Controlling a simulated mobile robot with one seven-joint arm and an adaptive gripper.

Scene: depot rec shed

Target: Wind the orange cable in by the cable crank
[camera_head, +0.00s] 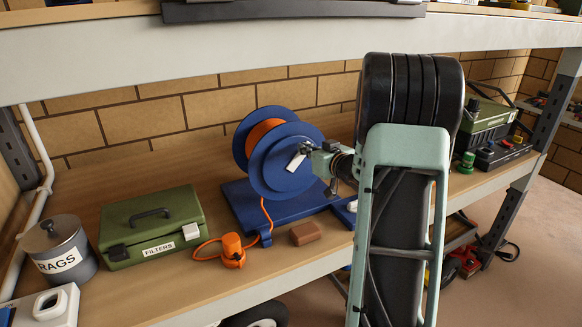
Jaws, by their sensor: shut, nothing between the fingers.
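The blue cable reel (277,165) stands on a blue base (285,214) on the shelf. Orange cable (263,129) is wound on its drum. A loose run of the orange cable (266,215) hangs from the drum past the base and loops to an orange plug (233,250) on the shelf. A white cable crank (296,161) shows on the reel's near face. My gripper (308,148) is shut, just right of the crank and close in front of the reel's face. I cannot tell whether it touches the crank.
Left of the reel are a green FILTERS box (152,222) and a grey RAGS tin (65,262). A brown block (305,233) lies before the base. A shelf beam (100,62) runs above. My arm hides the shelf to the right.

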